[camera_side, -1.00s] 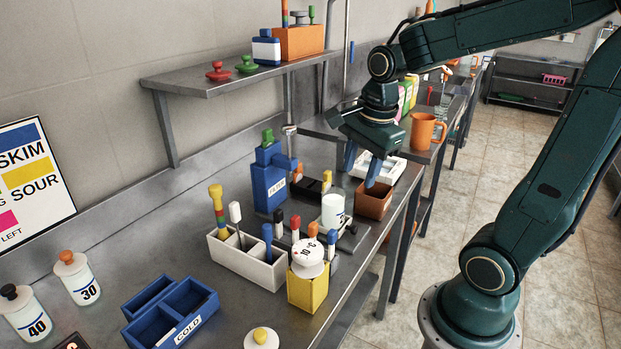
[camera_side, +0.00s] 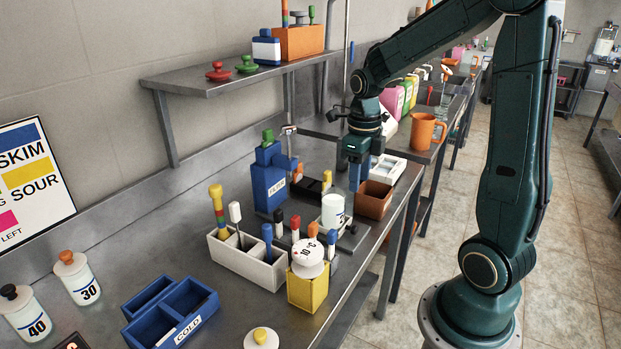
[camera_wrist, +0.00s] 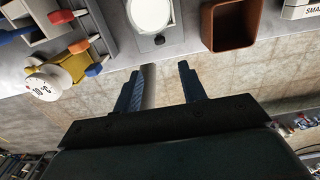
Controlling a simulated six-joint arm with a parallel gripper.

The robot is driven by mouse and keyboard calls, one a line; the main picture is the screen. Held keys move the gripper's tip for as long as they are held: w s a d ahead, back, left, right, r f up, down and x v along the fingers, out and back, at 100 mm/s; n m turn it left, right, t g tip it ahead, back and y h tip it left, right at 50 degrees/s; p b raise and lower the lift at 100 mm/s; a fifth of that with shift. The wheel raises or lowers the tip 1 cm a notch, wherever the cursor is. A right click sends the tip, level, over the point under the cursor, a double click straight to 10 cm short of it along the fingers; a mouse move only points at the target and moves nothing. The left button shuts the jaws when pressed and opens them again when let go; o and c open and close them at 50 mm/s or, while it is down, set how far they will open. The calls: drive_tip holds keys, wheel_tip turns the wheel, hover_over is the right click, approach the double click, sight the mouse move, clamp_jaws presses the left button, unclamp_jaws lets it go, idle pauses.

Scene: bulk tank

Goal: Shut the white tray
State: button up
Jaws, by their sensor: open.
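A white tray (camera_side: 397,172) with compartments and an open top lies on the bench just behind the brown box. My gripper's arm partly hides its left side in the side view. In the wrist view only a corner of a white thing lettered "SMA" (camera_wrist: 300,10) shows at the top right, probably this tray. I cannot make out a lid. My gripper (camera_side: 360,175) points down, its two blue fingers apart and empty, next to the left side of the brown box in the side view. The fingers also show in the wrist view (camera_wrist: 162,85), with nothing between them.
The brown box (camera_side: 375,200) stands open in front of the white tray. A white cup (camera_side: 333,212) sits on a scale to its left. The bench edge is close.

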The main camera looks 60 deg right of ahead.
sight(355, 227)
drive_tip(key=shift+f, duration=0.2)
drive_tip(key=shift+f, duration=6.7)
drive_tip(key=shift+c, duration=0.4)
clamp_jaws()
